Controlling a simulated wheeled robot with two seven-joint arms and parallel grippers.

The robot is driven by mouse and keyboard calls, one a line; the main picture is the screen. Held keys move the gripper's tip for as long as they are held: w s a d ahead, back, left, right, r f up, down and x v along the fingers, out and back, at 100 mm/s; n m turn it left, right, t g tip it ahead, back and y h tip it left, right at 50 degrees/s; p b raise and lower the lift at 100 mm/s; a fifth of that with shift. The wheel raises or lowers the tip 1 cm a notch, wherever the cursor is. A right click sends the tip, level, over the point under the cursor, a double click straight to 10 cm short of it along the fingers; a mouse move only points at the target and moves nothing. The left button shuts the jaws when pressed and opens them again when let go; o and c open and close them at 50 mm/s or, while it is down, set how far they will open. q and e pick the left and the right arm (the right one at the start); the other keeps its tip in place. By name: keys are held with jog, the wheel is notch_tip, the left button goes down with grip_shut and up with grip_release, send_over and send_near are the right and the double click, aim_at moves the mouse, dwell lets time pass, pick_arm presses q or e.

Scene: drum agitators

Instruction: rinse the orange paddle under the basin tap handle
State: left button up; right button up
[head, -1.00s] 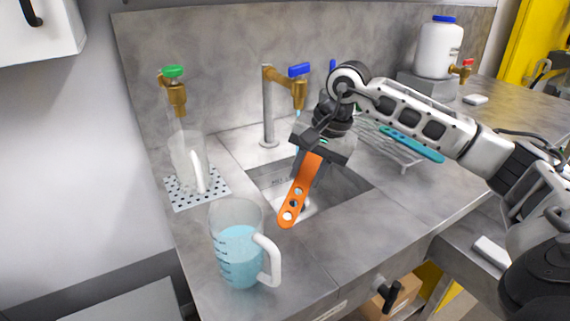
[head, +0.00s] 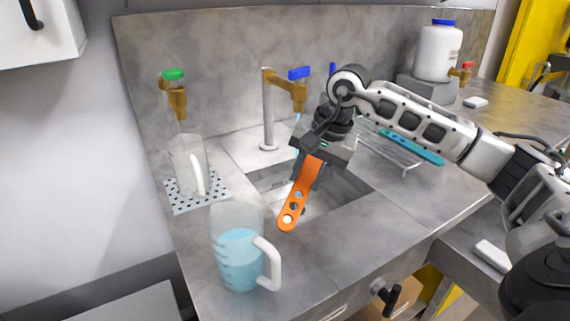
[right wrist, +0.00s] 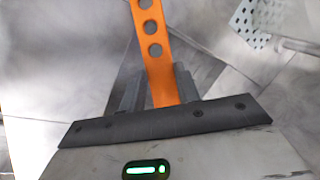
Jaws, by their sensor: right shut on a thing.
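The orange paddle (head: 300,196) is a flat strip with several round holes near its lower end. My right gripper (head: 312,165) is shut on its upper end and holds it tilted, low end toward the front, over the basin (head: 345,188). The right wrist view shows the paddle (right wrist: 158,60) between the two fingers (right wrist: 153,92). The basin tap with its blue handle (head: 299,73) stands just behind my gripper. A thin bluish stream (head: 297,128) shows below its spout, partly hidden by the gripper. Whether the water touches the paddle cannot be told. My left gripper is not in view.
A measuring jug of blue liquid (head: 238,262) stands in front of the basin. A clear jug (head: 187,165) stands on a perforated mat (head: 183,204) under a green-handled tap (head: 174,75). A teal paddle (head: 415,148) lies on a wire rack right of the basin.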

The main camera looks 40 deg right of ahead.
jog(key=s+a+r, duration=0.1)
jog(key=s+r, duration=0.3)
jog(key=shift+s+a, duration=0.3)
jog(key=shift+s, duration=0.1)
dwell(0.4)
dwell(0.6)
